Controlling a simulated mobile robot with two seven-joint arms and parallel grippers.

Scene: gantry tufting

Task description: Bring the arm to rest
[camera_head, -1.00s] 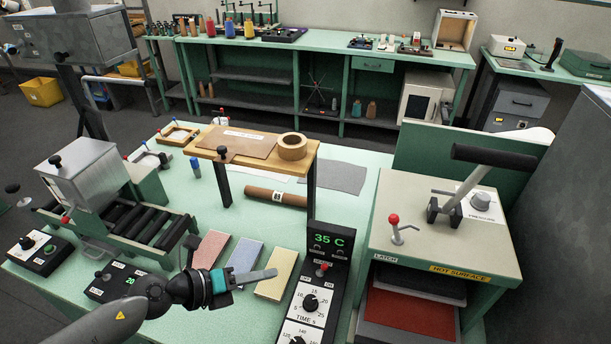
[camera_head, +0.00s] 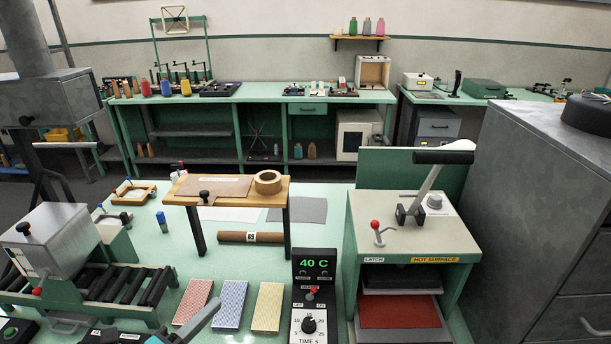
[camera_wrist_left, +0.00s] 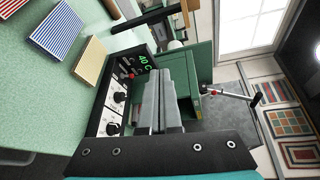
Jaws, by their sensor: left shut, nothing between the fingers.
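My left gripper (camera_head: 208,310) shows at the bottom edge of the head view as grey fingers pointing up and right, just in front of the red and blue sample blocks. In the left wrist view its two fingers (camera_wrist_left: 166,78) lie together, shut and empty. They point toward the control box and the press. The rest of the left arm is mostly below the frame. My right gripper is in neither view.
The control box (camera_head: 312,290) reads 40 C. The hot-surface press (camera_head: 415,245) stands right of it, its lever raised. The roller machine (camera_head: 60,250) stands left. Red (camera_head: 192,302), blue (camera_head: 230,304) and yellow (camera_head: 267,306) blocks lie between, near a wooden stand (camera_head: 225,188). A grey cabinet (camera_head: 545,200) flanks the right.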

